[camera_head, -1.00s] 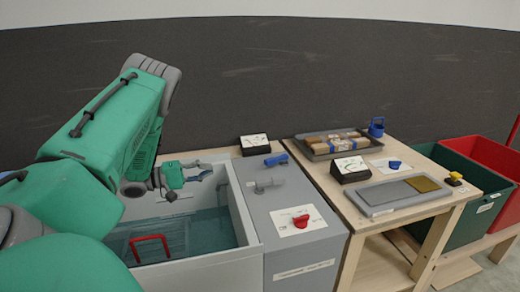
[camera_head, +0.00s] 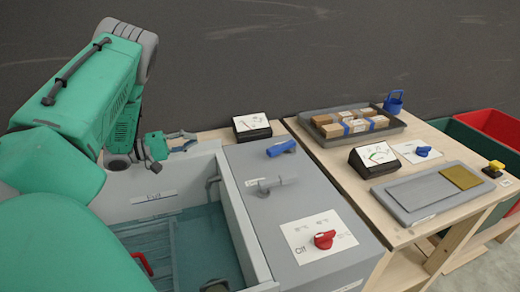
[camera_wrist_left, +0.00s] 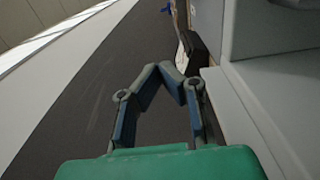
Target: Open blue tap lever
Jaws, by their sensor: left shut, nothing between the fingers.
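The blue tap lever (camera_head: 282,148) lies on the grey top beside the water basin in the head view, right of my left gripper. A grey tap body (camera_head: 272,184) sits just in front of it. My left gripper (camera_head: 193,140) is over the back edge of the basin, apart from the lever, with a clear gap between. In the left wrist view its fingertips (camera_wrist_left: 172,72) meet, with nothing between them. My right gripper is not in view.
The water basin (camera_head: 252,240) is in front of my left arm. A red knob (camera_head: 324,240) sits on the grey top. A black gauge box (camera_head: 252,127) stands behind the lever. Right of it, a wooden table holds a tray of blocks (camera_head: 350,122), another gauge box (camera_head: 374,160) and a grey board (camera_head: 415,195).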

